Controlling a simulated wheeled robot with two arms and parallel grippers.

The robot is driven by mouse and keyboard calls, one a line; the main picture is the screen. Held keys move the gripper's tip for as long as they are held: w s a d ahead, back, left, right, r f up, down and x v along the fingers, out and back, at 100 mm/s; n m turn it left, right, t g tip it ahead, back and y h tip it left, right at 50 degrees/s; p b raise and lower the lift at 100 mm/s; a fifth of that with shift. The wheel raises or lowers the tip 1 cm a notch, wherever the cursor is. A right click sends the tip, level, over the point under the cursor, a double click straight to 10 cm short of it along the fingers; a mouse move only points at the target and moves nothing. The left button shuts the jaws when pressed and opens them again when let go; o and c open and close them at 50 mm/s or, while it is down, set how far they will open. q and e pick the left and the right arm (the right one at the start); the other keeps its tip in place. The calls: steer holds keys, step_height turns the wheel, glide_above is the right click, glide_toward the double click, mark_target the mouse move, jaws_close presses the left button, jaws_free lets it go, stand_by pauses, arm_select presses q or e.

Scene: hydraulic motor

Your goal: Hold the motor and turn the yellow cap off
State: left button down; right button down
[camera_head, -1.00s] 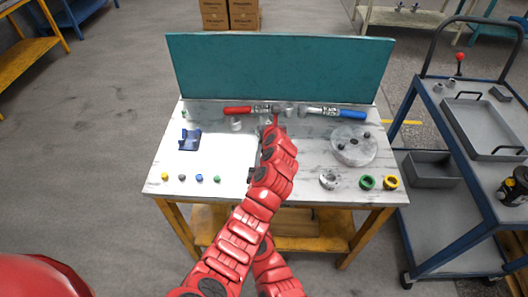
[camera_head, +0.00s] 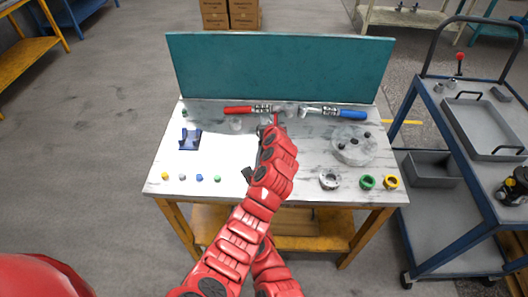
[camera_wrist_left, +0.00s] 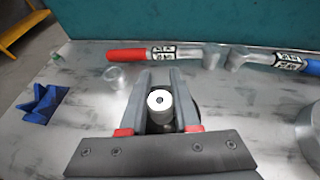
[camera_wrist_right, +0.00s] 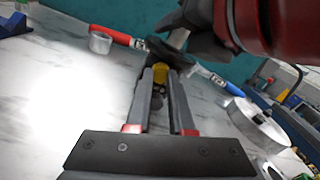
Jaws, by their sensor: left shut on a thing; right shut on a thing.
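The motor (camera_wrist_left: 159,101) shows as a pale metal cylinder with a dark centre hole in the left wrist view. My left gripper (camera_wrist_left: 161,85) is shut on it, one finger on each side. In the right wrist view a yellow cap (camera_wrist_right: 159,72) sits between the fingertips of my right gripper (camera_wrist_right: 163,79), which is shut on it. A metal cylinder (camera_wrist_right: 179,38) and dark gripper parts are just above the cap. I cannot tell whether the cap is still joined to the motor. In the head view my red arms hide the motor, the cap and most of both grippers.
A red-handled tool (camera_head: 240,110) and a blue-handled tool (camera_head: 350,113) lie at the back, before a teal panel (camera_head: 280,68). A blue holder (camera_head: 190,139) and several small coloured caps (camera_head: 199,178) are left. A round grey disc (camera_head: 353,155) and rings (camera_head: 367,182) are right.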

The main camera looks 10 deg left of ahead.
steer(key=shift+n, duration=0.6)
steer(key=c, duration=1.1)
jaws_free()
steer(key=shift+n, duration=0.4)
steer(key=shift+c, duration=0.2)
steer(key=shift+o, duration=1.1)
steer(key=m, duration=0.8)
